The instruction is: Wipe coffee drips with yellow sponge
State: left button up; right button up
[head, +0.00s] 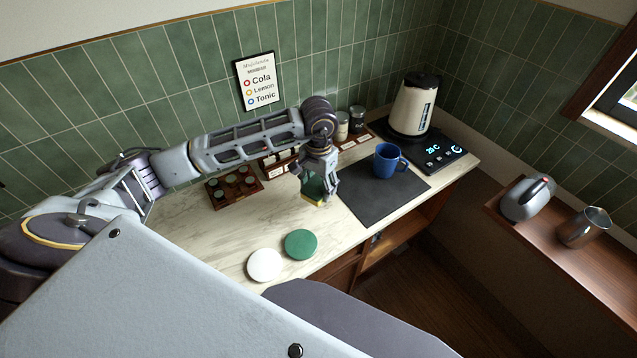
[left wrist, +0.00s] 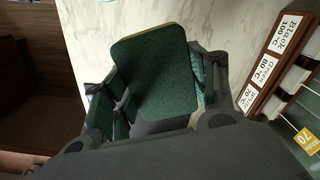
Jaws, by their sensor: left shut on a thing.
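My left gripper (head: 318,188) is over the marble counter, just left of the dark mat (head: 362,203). It is shut on a sponge (head: 313,187) with a green scouring side and a thin yellow edge. In the left wrist view the sponge (left wrist: 156,72) sits between the two fingers (left wrist: 158,95), its green face toward the camera. I cannot tell whether the sponge touches the counter. No coffee drips can be made out in either view. My right gripper is not in view.
A blue mug (head: 388,161) stands on the mat. Behind it is a kettle (head: 413,105) on a lit base. White (head: 265,264) and green (head: 300,244) discs lie at the counter's front. A wooden tray (head: 234,187) and a label rack (left wrist: 274,62) stand toward the wall.

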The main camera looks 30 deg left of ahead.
pick_arm(q)
jog(key=shift+f, duration=1.25)
jog(key=shift+f+b, duration=0.45)
jog(key=shift+f, duration=0.9)
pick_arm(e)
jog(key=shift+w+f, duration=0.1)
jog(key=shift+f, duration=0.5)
pick_arm(q)
jog(key=shift+f+b, duration=0.25)
jog(key=shift+b, duration=0.1)
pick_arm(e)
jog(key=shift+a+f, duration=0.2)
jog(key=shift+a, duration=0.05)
pick_arm(q)
jog(key=shift+f+b, duration=0.45)
jog(key=shift+b, duration=0.05)
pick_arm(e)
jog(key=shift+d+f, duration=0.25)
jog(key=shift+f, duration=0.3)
pick_arm(q)
jog(key=shift+f+b, duration=0.3)
jog(key=shift+f, duration=0.05)
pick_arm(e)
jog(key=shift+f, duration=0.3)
pick_arm(q)
jog(key=shift+w+d, duration=0.1)
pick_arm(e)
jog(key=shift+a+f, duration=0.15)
